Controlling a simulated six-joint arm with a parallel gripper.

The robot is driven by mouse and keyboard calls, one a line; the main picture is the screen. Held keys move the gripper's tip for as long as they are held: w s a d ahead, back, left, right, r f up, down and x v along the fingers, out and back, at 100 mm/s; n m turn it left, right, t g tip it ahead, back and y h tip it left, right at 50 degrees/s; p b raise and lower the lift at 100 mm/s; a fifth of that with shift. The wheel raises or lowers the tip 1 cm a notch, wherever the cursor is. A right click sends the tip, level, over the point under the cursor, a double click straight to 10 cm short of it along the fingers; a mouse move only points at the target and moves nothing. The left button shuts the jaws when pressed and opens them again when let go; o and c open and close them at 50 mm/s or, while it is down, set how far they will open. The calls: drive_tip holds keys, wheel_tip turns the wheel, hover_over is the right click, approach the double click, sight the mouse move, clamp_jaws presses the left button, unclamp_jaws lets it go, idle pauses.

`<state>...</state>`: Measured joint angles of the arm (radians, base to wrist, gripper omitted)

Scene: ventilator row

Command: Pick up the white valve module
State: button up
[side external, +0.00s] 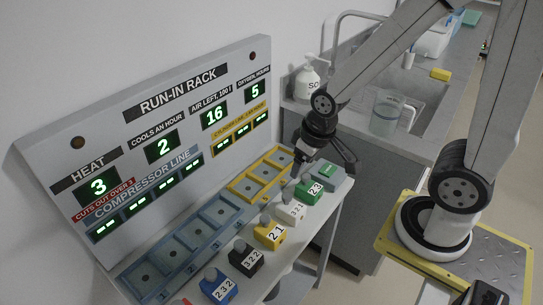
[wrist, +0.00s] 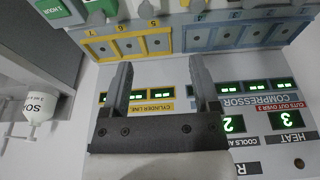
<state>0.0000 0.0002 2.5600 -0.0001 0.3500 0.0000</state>
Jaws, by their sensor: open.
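The white valve module (side external: 291,211), marked 3 2 1, sits upright on the front ledge of the rack. It stands between a green module (side external: 308,192) and a yellow module (side external: 270,234). My gripper (side external: 325,160) is above the right end of the ledge, up and to the right of the white module and apart from it. In the wrist view, my gripper (wrist: 160,78) has its two fingers spread with nothing between them. Parts of the modules show at that view's top edge, too cropped for me to pick out the white one surely.
Black (side external: 246,259) and blue (side external: 219,288) modules stand farther left on the ledge. Behind the row are yellow-framed (side external: 262,172) and blue-framed (side external: 180,248) bays, then the upright display panel (side external: 150,140). A soap bottle (side external: 307,80) and a jug (side external: 386,115) stand by the sink.

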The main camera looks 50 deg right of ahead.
drive_tip(key=shift+o, duration=0.4)
drive_tip(key=n+g, duration=0.2)
drive_tip(key=n, duration=1.4)
hover_over(287, 196)
wheel_tip(287, 196, down, 9)
drive_tip(key=shift+s+r, duration=0.1)
drive_tip(key=shift+s, duration=0.05)
drive_tip(key=shift+w+d+f+n+g, duration=0.2)
drive_tip(key=shift+f+n+g, duration=0.1)
drive_tip(key=shift+f+n, duration=0.55)
drive_tip(key=shift+r, duration=0.1)
drive_tip(key=shift+f, duration=1.25)
drive_tip(key=shift+f, duration=0.1)
drive_tip(key=shift+a+f, duration=0.15)
drive_tip(key=shift+f, duration=2.35)
